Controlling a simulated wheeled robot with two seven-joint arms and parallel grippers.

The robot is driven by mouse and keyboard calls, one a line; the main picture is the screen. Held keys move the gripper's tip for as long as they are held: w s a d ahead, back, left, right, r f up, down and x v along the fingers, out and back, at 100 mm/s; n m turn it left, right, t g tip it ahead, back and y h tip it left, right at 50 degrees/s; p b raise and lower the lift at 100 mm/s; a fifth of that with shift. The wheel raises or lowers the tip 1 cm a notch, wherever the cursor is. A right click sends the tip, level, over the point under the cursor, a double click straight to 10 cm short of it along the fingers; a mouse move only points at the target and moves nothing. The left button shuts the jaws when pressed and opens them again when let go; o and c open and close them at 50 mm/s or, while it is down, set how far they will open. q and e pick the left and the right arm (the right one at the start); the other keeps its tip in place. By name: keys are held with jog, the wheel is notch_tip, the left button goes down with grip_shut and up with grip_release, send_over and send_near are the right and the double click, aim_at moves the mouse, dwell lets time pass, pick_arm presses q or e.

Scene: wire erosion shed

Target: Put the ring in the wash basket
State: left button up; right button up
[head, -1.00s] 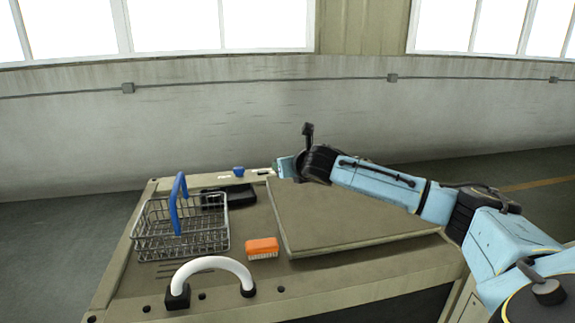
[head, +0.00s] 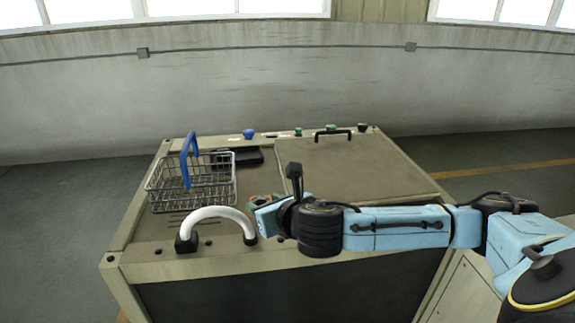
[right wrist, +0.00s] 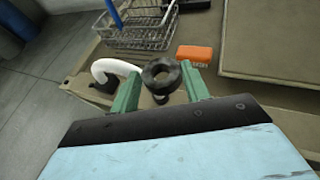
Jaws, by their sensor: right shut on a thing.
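The wash basket (head: 208,200) is a wire basket with a raised blue handle, standing on the left of the machine top. It also shows at the top of the right wrist view (right wrist: 150,40). My right gripper (head: 262,208) is above the front of the top, to the right of the basket and apart from it. In the right wrist view its green fingers (right wrist: 162,88) are shut on a thick dark ring (right wrist: 162,75), whose hole is visible. The ring is not clearly distinguishable in the head view. My left gripper is out of view.
A white arched handle (head: 215,211) rises in front of the basket. An orange brush (right wrist: 195,54) lies right of the basket. A black object (head: 240,157) lies behind it. A raised flat panel (head: 350,170) with a black handle (head: 333,135) covers the right side.

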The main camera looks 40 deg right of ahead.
jog(key=s+a+f, duration=0.1)
jog(key=s+a, duration=0.1)
jog(key=a, duration=0.3)
jog(key=s+a+f+n+y, duration=0.1)
jog(key=s+a+f, duration=0.1)
jog(key=a, duration=0.3)
jog(key=shift+s, duration=0.75)
